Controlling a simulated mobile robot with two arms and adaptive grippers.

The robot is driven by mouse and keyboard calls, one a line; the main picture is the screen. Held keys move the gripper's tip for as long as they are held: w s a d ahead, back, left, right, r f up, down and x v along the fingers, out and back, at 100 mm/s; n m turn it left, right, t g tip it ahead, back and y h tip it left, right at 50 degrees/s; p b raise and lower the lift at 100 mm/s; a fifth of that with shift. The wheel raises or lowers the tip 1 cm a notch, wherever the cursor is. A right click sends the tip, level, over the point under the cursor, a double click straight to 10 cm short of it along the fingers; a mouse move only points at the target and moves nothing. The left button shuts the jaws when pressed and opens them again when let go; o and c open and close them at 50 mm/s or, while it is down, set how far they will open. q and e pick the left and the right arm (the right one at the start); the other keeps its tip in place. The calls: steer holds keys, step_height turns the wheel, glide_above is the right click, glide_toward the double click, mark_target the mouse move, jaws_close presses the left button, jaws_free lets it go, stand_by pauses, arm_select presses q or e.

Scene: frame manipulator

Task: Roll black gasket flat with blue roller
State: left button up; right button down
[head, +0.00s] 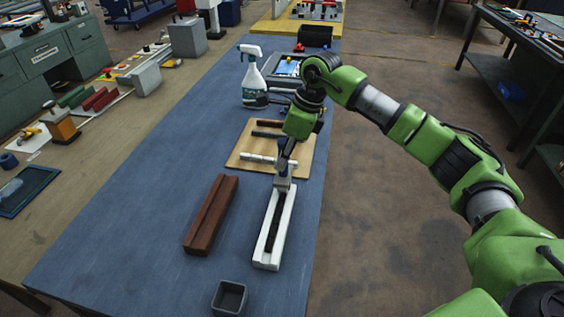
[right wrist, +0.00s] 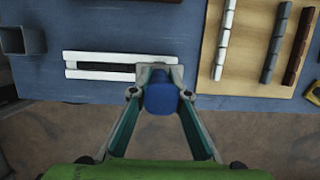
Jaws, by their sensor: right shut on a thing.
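The black gasket (head: 271,228) lies lengthwise in the groove of a white channel frame (head: 264,266). In the right wrist view the gasket (right wrist: 105,66) is a dark strip between the frame's white rails (right wrist: 85,55). My right gripper (head: 285,158) is above the frame's far end, shut on the blue roller (right wrist: 160,95). The roller's blue handle is between the fingers, and its light grey head is at the end of the frame. The far end of the gasket is hidden behind the roller. I cannot tell whether the roller touches the gasket. My left gripper is not in view.
A reddish-brown channel piece (head: 211,214) lies left of the white frame. A small grey open box (head: 229,298) stands near the front. A wooden board (head: 236,159) with several strips is behind, then a spray bottle (head: 252,78). The blue mat's left front is clear.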

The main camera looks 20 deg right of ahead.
mark_target(283, 139)
steer(key=shift+w+d, duration=0.2)
steer(key=shift+w, duration=0.1)
steer(key=shift+r, duration=0.2)
step_height(283, 139, up, 6)
steer(key=p, duration=0.3)
steer(key=shift+f+p, duration=0.1)
steer(key=shift+p, duration=0.25)
